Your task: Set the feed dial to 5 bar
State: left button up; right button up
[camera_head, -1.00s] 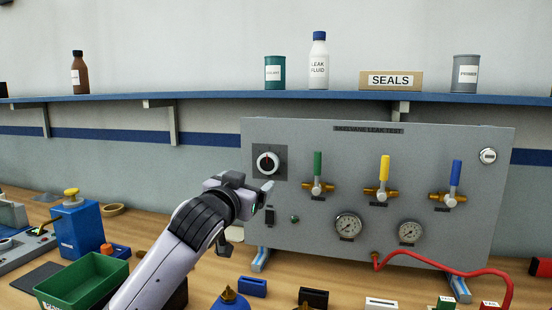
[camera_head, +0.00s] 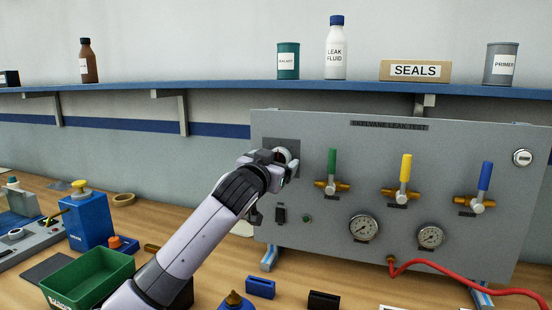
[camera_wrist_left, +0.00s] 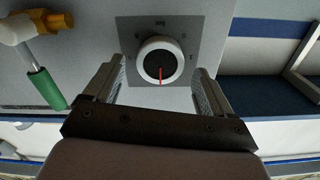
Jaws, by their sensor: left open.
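The feed dial is a round knob (camera_wrist_left: 160,64) with a white rim, a dark face and a red pointer line, on a grey square plate (camera_wrist_left: 190,28) of the panel. In the left wrist view the red line points toward the bottom of the picture; the scale marks are too small to read. My left gripper (camera_wrist_left: 160,90) is open, its two fingers on either side of the dial, and I cannot tell whether they touch it. In the head view the left gripper (camera_head: 285,168) covers most of the dial (camera_head: 284,155). My right gripper is not in view.
The leak test panel (camera_head: 330,260) carries green (camera_head: 332,162), yellow (camera_head: 406,168) and blue (camera_head: 486,176) valve levers and two gauges (camera_head: 364,228) near the dial. A green bin (camera_head: 90,280) and blue box (camera_head: 88,222) stand left on the bench. A shelf (camera_head: 230,86) runs above.

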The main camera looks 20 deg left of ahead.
pick_arm(q)
jog(key=shift+w, duration=0.6)
jog(key=c, duration=1.1)
jog(key=shift+o, duration=0.2)
jog(key=shift+m, duration=0.3)
